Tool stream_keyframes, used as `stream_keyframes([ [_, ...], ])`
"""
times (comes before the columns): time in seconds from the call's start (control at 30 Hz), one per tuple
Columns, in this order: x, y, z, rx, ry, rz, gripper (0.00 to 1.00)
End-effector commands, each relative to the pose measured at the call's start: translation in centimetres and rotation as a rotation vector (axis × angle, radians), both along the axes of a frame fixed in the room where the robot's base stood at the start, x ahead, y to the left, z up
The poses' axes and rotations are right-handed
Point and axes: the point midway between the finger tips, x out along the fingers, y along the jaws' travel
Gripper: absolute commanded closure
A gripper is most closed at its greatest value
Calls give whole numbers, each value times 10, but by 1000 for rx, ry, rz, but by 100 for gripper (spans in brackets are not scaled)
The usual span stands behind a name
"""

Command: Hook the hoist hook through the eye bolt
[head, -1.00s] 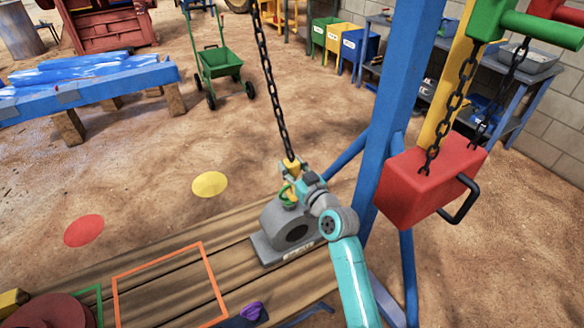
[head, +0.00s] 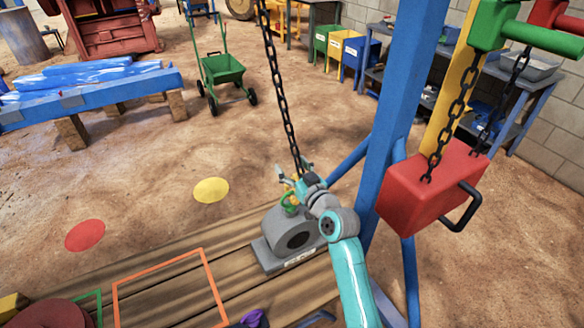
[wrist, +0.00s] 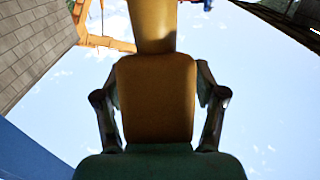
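The green eye bolt (head: 288,201) stands on top of a grey bearing housing (head: 290,238) on the wooden bench. The hoist chain (head: 279,95) hangs down to the yellow hook (head: 289,184), which is low by the eye bolt and partly hidden by my gripper. I cannot tell whether the hook passes through the eye. My gripper (head: 294,170) is at the hook, its fingers spread to either side. In the wrist view, a yellow-orange hook body (wrist: 155,95) fills the middle between the spread fingers, with a dark green part below it.
A blue post (head: 392,130) rises close to the right of my arm. A red block (head: 425,195) with a black handle hangs on a chain beside it. An orange outlined square (head: 170,262) marks the bench at left. Open sandy floor lies behind.

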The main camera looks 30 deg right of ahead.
Motion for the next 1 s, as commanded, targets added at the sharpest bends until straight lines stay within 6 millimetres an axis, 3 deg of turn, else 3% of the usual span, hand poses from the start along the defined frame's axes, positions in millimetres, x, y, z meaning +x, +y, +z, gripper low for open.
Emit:
stream_keyframes([
  [0.23,-1,0,-1,1,2,1,30],
  [0.37,-11,0,-2,1,3,0,30],
  [0.8,-91,-1,-2,2,2,-1,30],
  [1.0,-114,0,-1,1,0,0,30],
])
